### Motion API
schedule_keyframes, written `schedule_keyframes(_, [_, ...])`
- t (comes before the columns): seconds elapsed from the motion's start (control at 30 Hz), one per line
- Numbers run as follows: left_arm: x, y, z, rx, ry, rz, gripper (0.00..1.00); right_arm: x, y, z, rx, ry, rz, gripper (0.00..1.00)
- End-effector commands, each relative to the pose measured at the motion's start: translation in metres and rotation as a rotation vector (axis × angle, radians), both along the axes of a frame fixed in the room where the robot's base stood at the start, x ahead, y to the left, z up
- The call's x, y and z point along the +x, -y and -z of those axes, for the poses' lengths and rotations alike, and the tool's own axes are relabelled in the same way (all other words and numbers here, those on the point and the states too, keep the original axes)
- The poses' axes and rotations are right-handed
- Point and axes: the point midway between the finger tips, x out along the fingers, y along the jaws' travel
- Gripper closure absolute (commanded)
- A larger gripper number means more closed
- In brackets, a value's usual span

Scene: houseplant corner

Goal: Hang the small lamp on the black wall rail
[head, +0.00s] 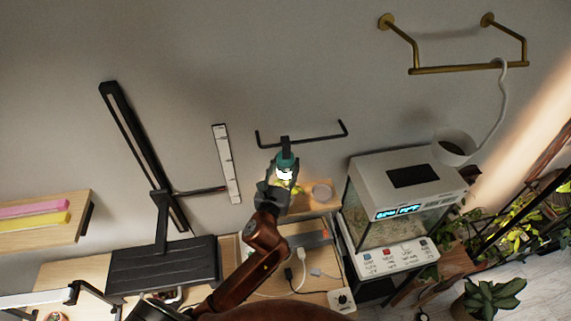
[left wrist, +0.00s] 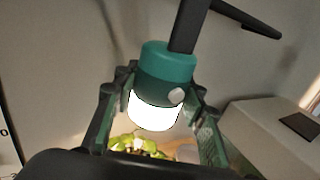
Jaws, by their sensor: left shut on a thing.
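The small lamp (head: 286,162) has a teal body, a glowing white lower part and a black hook on top. My left gripper (head: 279,183) is shut on it and holds it upright in front of the wall. In the left wrist view the lamp (left wrist: 168,68) sits between the two fingers of the gripper (left wrist: 153,112). The black wall rail (head: 322,137) is a thin bar with bent ends. The lamp's hook overlaps the rail in the head view; I cannot tell whether they touch. Part of the rail (left wrist: 248,18) shows at the upper right in the left wrist view. My right gripper is not in view.
A white-topped tank (head: 405,180) stands right of the lamp. A tall black desk lamp (head: 160,215) and a white strip (head: 226,163) are at left. A brass rail (head: 468,68) is at upper right. Cables (head: 290,278) lie in a tray below. The wall above the black rail is clear.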

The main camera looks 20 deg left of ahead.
Motion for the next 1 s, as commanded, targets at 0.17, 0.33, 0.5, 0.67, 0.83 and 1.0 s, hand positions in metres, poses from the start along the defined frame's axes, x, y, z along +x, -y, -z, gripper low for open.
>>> schedule_keyframes(0.17, [-0.0001,0.0000,-0.0007,0.000,0.001,0.000,0.91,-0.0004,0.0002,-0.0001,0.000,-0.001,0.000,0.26])
schedule_keyframes(0.33, [-0.0001,0.0000,-0.0008,0.001,0.002,0.000,0.91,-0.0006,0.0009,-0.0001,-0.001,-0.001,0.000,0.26])
schedule_keyframes(0.5, [-0.0001,-0.0001,-0.0008,0.000,0.002,0.000,0.91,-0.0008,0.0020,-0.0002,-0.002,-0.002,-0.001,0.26])
schedule_keyframes(0.67, [-0.0001,-0.0001,-0.0002,0.001,0.001,0.000,0.91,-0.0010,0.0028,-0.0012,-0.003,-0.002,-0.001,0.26])
schedule_keyframes(0.83, [-0.0001,-0.0004,0.0019,0.003,0.000,-0.001,0.91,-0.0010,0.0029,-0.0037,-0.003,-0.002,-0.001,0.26])
schedule_keyframes(1.0, [-0.0001,-0.0003,0.0038,0.001,0.001,0.000,0.91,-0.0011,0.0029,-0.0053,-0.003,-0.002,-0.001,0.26])
